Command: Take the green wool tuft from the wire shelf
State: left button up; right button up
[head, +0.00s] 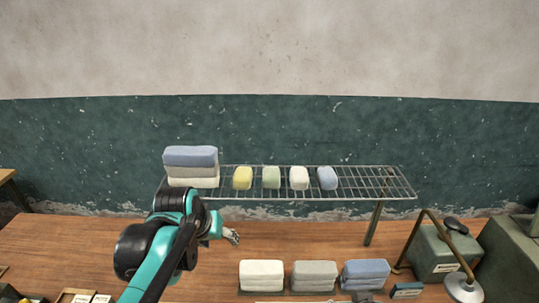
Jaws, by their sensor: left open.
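The green wool tuft (271,177) sits on the wire shelf (372,183), in a row between a yellow tuft (243,178) on its left and a white tuft (299,178) on its right. A blue tuft (327,178) stands at the right end of the row. My left gripper (233,237) is open and appears empty, in front of and below the shelf, left of the green tuft and apart from it. My right gripper is not in view.
Stacked folded blocks (190,157) stand on the shelf's left end. White (262,274), grey (314,275) and blue (365,273) blocks lie at the front of the wooden table (300,236). A lamp (463,287) and green box (443,252) stand at right.

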pick_arm(q)
jog(key=w+d+r+g+h+p, duration=0.1)
jog(key=w+d+r+p, duration=0.2)
jog(key=w+r+p, duration=0.25)
jog(key=w+d+r+g+p, duration=0.1)
jog(key=w+d+r+p, duration=0.2)
jog(key=w+r+p, duration=0.3)
jog(key=r+g+p, duration=0.1)
jog(key=r+p, duration=0.1)
jog(key=p, duration=0.4)
send_over(269, 172)
jog(key=a, duration=0.2)
jog(key=shift+h, duration=0.4)
jog(key=x, duration=0.2)
jog(key=p+x, duration=0.1)
jog(key=x, duration=0.1)
jog(key=s+x, duration=0.1)
jog(key=x, duration=0.1)
jog(key=shift+w+d+f, duration=0.1)
jog(key=shift+d+f, duration=0.05)
jog(key=shift+f, duration=0.2)
jog(key=shift+w+f, duration=0.1)
jog(key=shift+f, duration=0.35)
jog(key=c, duration=0.7)
